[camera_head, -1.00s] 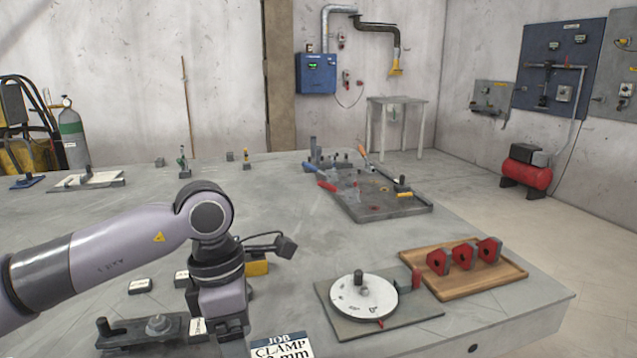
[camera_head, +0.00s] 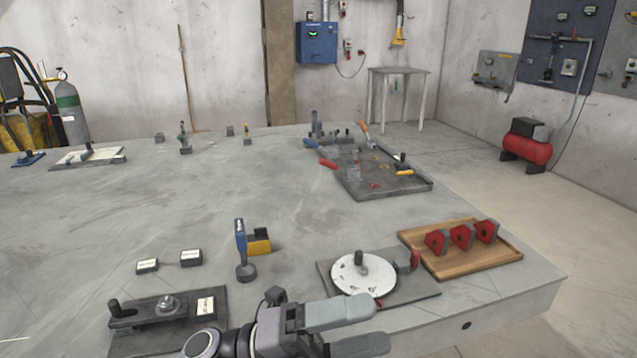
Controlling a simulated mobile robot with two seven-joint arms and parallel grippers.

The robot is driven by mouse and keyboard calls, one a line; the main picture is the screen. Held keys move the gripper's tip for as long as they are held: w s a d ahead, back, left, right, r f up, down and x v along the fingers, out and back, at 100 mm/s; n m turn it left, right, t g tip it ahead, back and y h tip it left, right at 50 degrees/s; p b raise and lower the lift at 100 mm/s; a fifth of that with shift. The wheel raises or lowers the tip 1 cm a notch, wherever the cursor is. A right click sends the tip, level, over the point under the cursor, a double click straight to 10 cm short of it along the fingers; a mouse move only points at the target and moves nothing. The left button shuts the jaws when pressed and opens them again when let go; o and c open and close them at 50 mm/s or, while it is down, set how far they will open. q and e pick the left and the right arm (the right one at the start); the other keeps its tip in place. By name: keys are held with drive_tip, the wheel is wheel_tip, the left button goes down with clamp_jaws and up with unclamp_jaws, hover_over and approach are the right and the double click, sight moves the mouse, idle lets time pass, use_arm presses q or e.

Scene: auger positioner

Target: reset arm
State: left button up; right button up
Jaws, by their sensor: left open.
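My left arm (camera_head: 240,343) is low in the view, at the bottom centre. Its gripper (camera_head: 376,324) points right, with its two grey fingers apart and nothing between them. It is over the front edge of the grey table, just below the round white dial (camera_head: 364,274) with a dark knob, and looks apart from it. The lower part of the arm is cut off by the picture's edge. My right gripper does not show.
A clamp plate (camera_head: 166,318) lies left of my gripper. A blue-handled tool (camera_head: 241,250) stands beside a yellow block (camera_head: 259,243). A wooden tray (camera_head: 462,262) with three red-faced blocks is at the right. A dark tool tray (camera_head: 382,188) lies farther back. The table's left middle is clear.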

use_arm(q)
drive_tip(key=w+a+f+n+t+y+p, duration=0.1)
drive_tip(key=w+a+f+n+t+y, duration=0.2)
drive_tip(key=a+f+n+t+y, duration=0.55)
drive_tip(key=w+a+f+n+t+y+p, duration=0.1)
drive_tip(key=w+a+f+n+t+y, duration=0.2)
drive_tip(key=n+t, duration=1)
drive_tip(key=s+a+f+n+g+y+p, duration=0.1)
drive_tip(key=s+a+f+n+g+y, duration=0.3)
drive_tip(key=s+a+f+n+g, duration=0.1)
drive_tip(key=s+a+f+n+g+y+p, duration=0.1)
drive_tip(key=s+a+f+n+g+y, duration=0.3)
drive_tip(key=s+a+f+n, duration=0.4)
wheel_tip(320, 180, down, 5)
drive_tip(key=shift+s+r+n+g, duration=0.2)
drive_tip(key=shift+s+n+g, duration=0.35)
drive_tip(key=shift+s+g, duration=0.3)
